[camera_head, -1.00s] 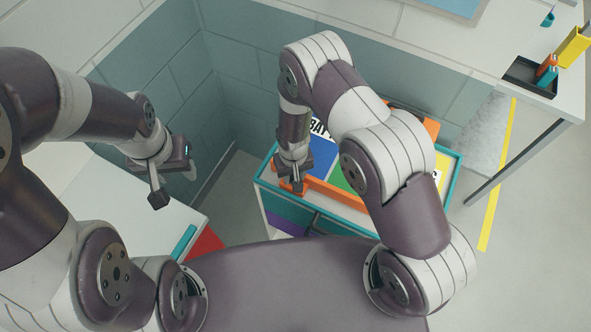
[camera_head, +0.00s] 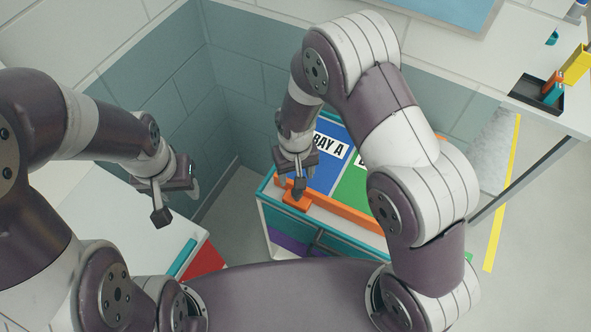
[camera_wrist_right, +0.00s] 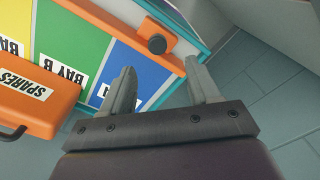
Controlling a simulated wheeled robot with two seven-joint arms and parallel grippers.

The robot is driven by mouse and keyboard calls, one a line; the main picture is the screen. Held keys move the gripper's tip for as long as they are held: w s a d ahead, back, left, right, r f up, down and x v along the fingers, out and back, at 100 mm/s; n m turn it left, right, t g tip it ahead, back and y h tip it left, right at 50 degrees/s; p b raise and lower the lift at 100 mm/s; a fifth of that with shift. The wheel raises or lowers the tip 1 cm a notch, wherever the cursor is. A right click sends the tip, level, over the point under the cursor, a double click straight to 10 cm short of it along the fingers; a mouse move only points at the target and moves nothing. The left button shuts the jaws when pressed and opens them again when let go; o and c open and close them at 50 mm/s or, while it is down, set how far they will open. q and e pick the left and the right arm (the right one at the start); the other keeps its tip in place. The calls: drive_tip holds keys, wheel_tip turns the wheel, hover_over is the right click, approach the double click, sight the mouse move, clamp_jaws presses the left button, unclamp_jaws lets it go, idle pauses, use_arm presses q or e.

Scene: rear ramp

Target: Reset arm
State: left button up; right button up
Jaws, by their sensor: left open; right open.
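My right gripper (camera_head: 297,183) is open and empty above the front left corner of a teal-edged cart (camera_head: 268,186). In the right wrist view its two fingers (camera_wrist_right: 162,74) are spread apart with nothing between them. Beyond them are an orange block (camera_wrist_right: 172,38) with a dark knob and the cart's blue bay (camera_wrist_right: 140,75). My left gripper (camera_head: 163,206) hangs open and empty above the left side, near a white surface. Its fingers partly overlap from this angle. My right arm hides much of the cart top.
An orange case (camera_wrist_right: 35,95) marked SPARES lies across the coloured bays. A white counter (camera_head: 130,240) with a red part (camera_head: 205,262) is at left. A black tray (camera_head: 537,94) sits on the right desk. Floor shows between counter and cart.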

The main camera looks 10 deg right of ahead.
drive_tip(key=shift+r, duration=1.5)
drive_tip(key=s+d+r+m+t+b, duration=0.1)
drive_tip(key=s+d+r+b, duration=0.4)
drive_tip(key=s+d, duration=0.5)
drive_tip(key=d+r+m, duration=0.1)
drive_tip(key=d, duration=0.2)
drive_tip(key=shift+d+r, duration=0.35)
drive_tip(key=shift+r, duration=0.05)
drive_tip(key=shift+w+a, duration=0.1)
drive_tip(key=shift+w, duration=0.1)
